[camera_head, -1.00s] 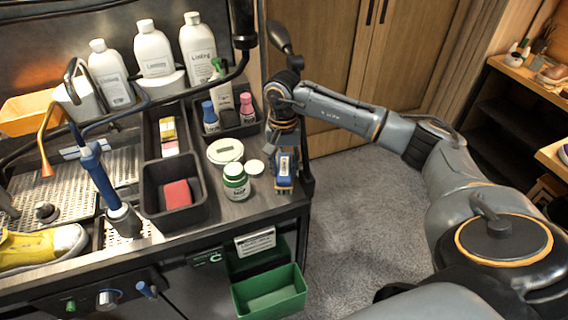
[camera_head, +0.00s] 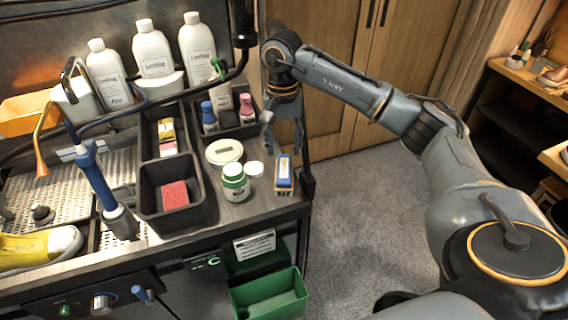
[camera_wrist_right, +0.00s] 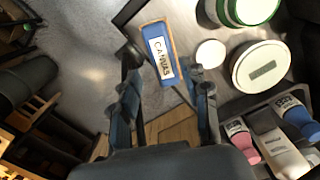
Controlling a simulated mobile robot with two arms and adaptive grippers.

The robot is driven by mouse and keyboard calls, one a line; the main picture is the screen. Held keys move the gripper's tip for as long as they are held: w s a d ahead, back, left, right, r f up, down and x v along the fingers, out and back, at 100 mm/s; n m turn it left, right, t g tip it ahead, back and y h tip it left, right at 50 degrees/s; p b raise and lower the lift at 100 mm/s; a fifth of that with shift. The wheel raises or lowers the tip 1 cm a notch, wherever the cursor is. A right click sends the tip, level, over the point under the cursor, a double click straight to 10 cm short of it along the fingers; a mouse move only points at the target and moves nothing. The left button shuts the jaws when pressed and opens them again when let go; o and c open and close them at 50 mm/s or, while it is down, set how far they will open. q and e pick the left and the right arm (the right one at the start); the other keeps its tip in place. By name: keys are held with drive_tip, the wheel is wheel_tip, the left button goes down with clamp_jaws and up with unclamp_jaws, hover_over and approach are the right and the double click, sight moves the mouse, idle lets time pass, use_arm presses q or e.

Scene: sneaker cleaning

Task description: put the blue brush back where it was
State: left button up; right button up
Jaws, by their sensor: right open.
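The blue brush (camera_head: 284,174) stands on the right end of the counter, just right of the green-lidded jar. In the right wrist view the blue brush (camera_wrist_right: 159,50) shows a white label reading "CANVAS" and lies beyond the fingertips. My right gripper (camera_head: 284,146) is open and empty, above and behind the brush, with a gap between them. In the right wrist view its two fingers (camera_wrist_right: 163,76) are spread apart. My left gripper is not in view.
A dark bin (camera_head: 207,192) holds a red sponge (camera_head: 175,195). The counter's right edge is close to the brush.

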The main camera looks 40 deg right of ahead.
wheel_tip(320, 180, up, 5)
drive_tip(key=shift+w+f+b, duration=0.1)
drive_tip(key=shift+w+b, duration=0.05)
drive_tip(key=shift+b, duration=0.15)
idle(0.5)
